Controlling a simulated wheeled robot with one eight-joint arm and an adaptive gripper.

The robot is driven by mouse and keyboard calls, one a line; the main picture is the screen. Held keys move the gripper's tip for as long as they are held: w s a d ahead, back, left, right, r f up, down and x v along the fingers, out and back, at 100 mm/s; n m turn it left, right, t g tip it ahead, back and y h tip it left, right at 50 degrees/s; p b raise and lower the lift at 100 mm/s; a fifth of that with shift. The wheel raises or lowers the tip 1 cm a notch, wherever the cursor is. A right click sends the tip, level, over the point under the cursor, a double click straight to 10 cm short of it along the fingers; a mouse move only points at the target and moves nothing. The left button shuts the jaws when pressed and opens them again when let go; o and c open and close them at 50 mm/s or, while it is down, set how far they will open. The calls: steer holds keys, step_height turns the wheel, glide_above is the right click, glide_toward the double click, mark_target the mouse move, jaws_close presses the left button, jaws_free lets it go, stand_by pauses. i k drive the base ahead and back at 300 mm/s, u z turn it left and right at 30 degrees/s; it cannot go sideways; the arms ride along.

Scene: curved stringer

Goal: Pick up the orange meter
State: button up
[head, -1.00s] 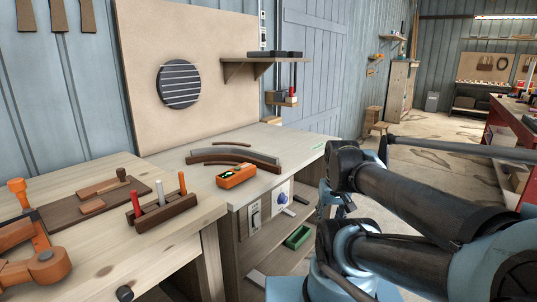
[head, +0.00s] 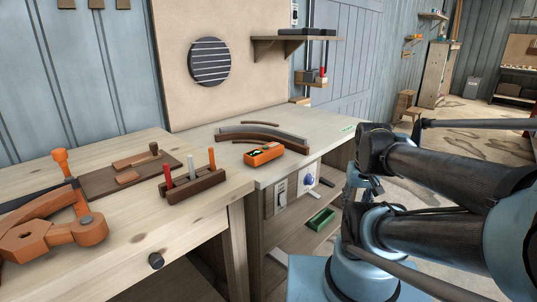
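The orange meter (head: 264,154) lies on the pale workbench top (head: 225,138), near its front edge. It is a small orange box with a dark and green face on top. It sits just in front of a curved grey and brown stringer (head: 262,133). My arm fills the right side of the head view, to the right of the meter and apart from it. The end of my arm with its gripper cannot be made out in this view.
A wooden block with red, white and orange-handled tools (head: 192,185) stands left of the meter. An orange clamp (head: 62,236) lies on the near left bench. A small shelf (head: 295,40) juts from the wall. A green tray (head: 321,219) sits on a lower shelf.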

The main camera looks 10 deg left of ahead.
mark_target(256, 157)
steer(key=u, duration=2.2)
steer(key=k, duration=0.9)
steer(key=z, duration=1.05)
steer(key=i, duration=0.5)
steer(key=z, duration=0.05)
